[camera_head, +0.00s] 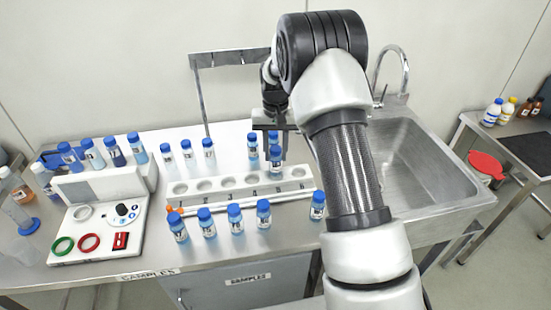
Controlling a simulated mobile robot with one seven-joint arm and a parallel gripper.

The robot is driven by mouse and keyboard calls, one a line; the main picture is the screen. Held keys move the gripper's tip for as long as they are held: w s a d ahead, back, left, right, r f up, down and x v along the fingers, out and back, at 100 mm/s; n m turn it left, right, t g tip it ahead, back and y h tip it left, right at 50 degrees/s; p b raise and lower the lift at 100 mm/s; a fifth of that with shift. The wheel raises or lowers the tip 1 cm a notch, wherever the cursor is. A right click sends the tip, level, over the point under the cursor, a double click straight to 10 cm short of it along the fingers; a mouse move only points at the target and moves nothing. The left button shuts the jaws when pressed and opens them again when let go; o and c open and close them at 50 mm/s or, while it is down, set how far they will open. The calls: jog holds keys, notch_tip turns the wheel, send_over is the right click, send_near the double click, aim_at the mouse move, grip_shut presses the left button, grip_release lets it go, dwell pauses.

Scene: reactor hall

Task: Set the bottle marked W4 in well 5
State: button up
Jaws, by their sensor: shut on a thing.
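The white well rack (191,201) lies on the steel bench, with round wells in a row and numbers along its front. My gripper (273,147) points down over the right part of the rack, near well 5, and is shut on a blue-capped bottle (275,161). This bottle is upright at the place of well 5; I cannot tell whether its base is in the well or just above it. Its label is too small to read, so W4 cannot be confirmed. My arm covers the area just right of it.
Blue-capped bottles stand close behind the rack, one (253,147) beside my gripper. Several more (236,219) stand in front. A device with coloured rings (95,235) is at left. A sink (420,165) is at right.

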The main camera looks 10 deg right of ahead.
aim_at(276, 159)
jog(key=shift+f, duration=1.3)
jog(key=shift+f, duration=0.2)
jog(key=o, duration=1.1)
